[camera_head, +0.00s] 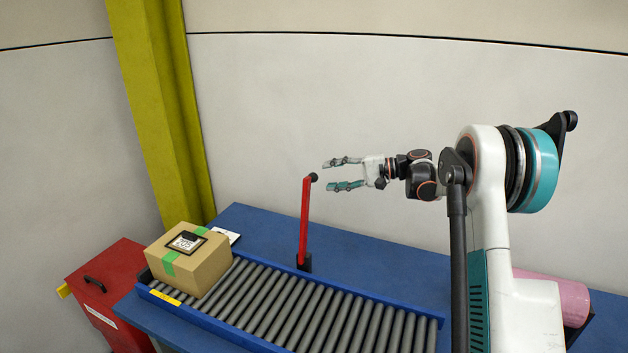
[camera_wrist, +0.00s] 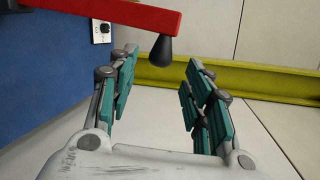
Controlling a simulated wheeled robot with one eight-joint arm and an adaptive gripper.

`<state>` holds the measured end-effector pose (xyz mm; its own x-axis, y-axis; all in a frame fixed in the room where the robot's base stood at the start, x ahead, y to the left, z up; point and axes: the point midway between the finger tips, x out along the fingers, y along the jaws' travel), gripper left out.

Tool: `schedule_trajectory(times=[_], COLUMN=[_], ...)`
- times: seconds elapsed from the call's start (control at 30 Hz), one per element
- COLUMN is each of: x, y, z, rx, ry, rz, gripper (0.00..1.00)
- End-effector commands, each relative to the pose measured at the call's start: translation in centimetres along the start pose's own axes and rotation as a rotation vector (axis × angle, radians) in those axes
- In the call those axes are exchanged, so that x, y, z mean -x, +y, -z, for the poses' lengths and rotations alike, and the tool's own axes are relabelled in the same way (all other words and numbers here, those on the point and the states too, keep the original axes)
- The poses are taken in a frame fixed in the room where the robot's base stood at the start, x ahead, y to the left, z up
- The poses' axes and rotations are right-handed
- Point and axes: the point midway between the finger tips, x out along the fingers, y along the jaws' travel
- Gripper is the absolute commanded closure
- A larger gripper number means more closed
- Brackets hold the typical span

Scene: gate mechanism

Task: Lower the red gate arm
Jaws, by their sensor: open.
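The red gate arm (camera_head: 304,222) stands upright in the head view, rising from a black base (camera_head: 304,262) at the far side of the roller conveyor. A black knob (camera_head: 314,177) sits at its top end. My gripper (camera_head: 338,174) is open and empty, just right of the knob at about its height, with its fingers pointing left. In the wrist view the gate arm (camera_wrist: 110,12) crosses the upper left, and its dark knob (camera_wrist: 161,50) shows between and beyond my open fingers (camera_wrist: 158,68). I see no contact.
A taped cardboard box (camera_head: 190,260) rests on the left end of the roller conveyor (camera_head: 300,307). The conveyor lies on a blue table (camera_head: 390,258). A red cabinet (camera_head: 95,285) stands at left and a yellow post (camera_head: 160,110) behind. A pink cylinder (camera_head: 556,296) lies at right.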

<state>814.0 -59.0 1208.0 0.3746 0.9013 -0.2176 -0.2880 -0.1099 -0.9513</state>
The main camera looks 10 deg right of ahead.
Motion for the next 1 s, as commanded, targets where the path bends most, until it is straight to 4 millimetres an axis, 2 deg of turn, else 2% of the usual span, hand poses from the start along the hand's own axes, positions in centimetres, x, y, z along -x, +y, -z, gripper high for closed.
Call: schedule_trajectory(times=[0.1,0.33,0.5,0.77,1.0], x=[-2.4,-5.4,-6.3,-6.4,-6.4], y=[0.1,0.0,0.0,0.0,0.0], z=[0.0,0.0,0.0,0.0,0.0], rx=[0.001,0.001,0.001,0.000,0.000], ry=[-0.002,-0.001,0.000,0.000,0.000], rz=[-0.001,-0.001,0.000,0.000,0.000], gripper=[0.54,0.54,0.54,0.54,1.00])
